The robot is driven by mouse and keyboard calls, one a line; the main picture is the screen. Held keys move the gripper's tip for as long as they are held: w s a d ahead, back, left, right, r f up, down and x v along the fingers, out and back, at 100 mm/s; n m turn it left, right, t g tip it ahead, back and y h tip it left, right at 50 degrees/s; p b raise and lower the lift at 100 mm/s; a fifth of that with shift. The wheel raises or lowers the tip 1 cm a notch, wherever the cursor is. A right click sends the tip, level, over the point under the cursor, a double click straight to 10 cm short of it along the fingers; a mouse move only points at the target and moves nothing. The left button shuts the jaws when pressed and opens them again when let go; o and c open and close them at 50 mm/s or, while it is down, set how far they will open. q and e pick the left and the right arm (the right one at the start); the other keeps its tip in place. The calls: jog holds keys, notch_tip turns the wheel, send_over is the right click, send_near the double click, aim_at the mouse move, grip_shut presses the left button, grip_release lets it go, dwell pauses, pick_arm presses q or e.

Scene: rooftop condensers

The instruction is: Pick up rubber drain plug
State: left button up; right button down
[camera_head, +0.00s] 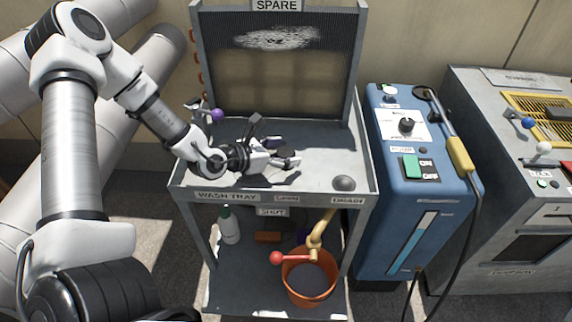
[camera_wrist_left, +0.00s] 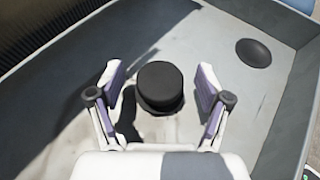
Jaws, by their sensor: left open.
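The rubber drain plug (camera_wrist_left: 160,86), a short black round piece with a wider base, stands on the grey wash tray floor in the left wrist view. My left gripper (camera_head: 287,151) is low over the tray in the head view. In the left wrist view my left gripper (camera_wrist_left: 160,82) is open, with one finger on each side of the plug and a clear gap on both sides. In the head view the fingers partly cover the plug. My right gripper is not in view.
The tray (camera_head: 228,179) has raised walls. An orange bucket (camera_head: 309,279) and red-handled valve (camera_head: 277,258) are below. A blue machine (camera_head: 420,215) stands at right.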

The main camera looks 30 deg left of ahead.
pick_arm(q)
jog(key=shift+w+d+f, duration=0.15)
jog(key=shift+w+f, duration=0.05)
jog(key=shift+w, duration=0.15)
jog(key=shift+r, duration=0.1)
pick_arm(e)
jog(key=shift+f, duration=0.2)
